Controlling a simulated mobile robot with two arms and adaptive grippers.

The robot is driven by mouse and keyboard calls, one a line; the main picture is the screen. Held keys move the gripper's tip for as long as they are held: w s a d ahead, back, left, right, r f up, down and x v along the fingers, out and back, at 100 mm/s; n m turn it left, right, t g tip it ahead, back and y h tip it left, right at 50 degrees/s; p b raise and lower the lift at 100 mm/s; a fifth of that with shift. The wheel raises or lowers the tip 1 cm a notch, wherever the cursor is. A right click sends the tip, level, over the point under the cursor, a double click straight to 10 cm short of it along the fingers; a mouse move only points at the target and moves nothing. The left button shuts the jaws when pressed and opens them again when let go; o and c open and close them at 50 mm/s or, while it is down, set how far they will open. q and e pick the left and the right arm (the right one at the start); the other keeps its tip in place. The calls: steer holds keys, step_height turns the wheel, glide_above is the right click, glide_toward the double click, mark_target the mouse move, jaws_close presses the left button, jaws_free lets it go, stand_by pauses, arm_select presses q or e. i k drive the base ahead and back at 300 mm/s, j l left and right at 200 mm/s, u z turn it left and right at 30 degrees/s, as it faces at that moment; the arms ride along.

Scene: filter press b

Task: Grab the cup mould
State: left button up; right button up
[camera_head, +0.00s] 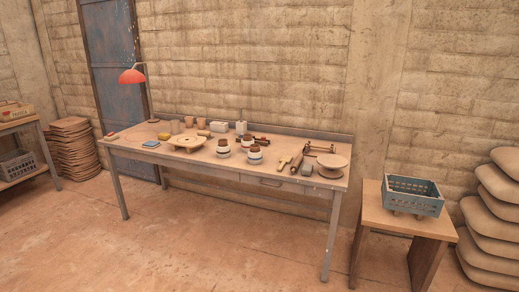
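A long workbench (290,183) stands against the brick wall with many small items on it. Three round white pieces with brown tops stand near its middle: one at the left (222,150), one behind (247,145) and one in front (255,158). A white block (219,127) and an upright white piece (241,128) stand behind them. Which of these is the cup mould I cannot tell at this size. Neither of my grippers is in view.
A wheel-like round stand (333,162), rolling pin (297,161) and low wooden stand (185,141) share the bench. A side table (385,215) with a blue crate (412,205) and stacked sacks (492,235) are right. The floor in front (190,245) is clear.

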mark_target(245, 145)
steer(key=i, duration=2.15)
